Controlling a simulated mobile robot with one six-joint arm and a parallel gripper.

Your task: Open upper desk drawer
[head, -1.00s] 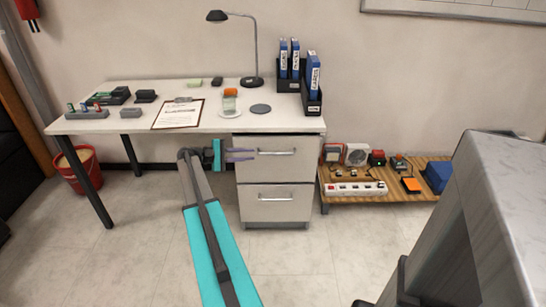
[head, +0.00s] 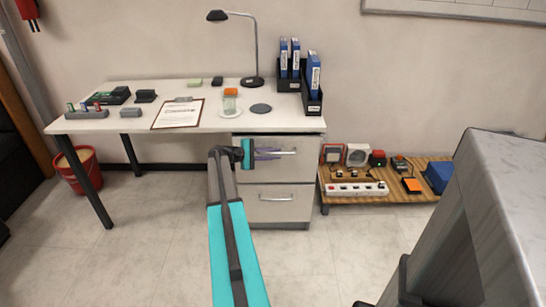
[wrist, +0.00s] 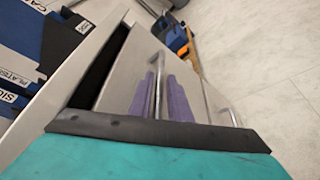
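The upper drawer (head: 300,170) of the grey pedestal under the desk has a horizontal silver bar handle (head: 289,152). My gripper (head: 268,153), with a teal body and purple fingers, is in front of this drawer, at the left part of the handle. In the wrist view, the handle (wrist: 157,90) runs between the two purple fingers (wrist: 160,98). The fingers look open, one on each side of the bar; contact cannot be made out. A dark gap shows between the desktop edge and the drawer front (wrist: 122,75). The drawer looks closed in the head view.
The lower drawer (head: 275,203) sits below with its own handle. The white desktop (head: 215,115) overhangs above, with binders (head: 313,80), a lamp (head: 256,50) and a clipboard (head: 179,114). A low wooden platform (head: 345,199) with devices stands right. A red bin (head: 77,172) stands left.

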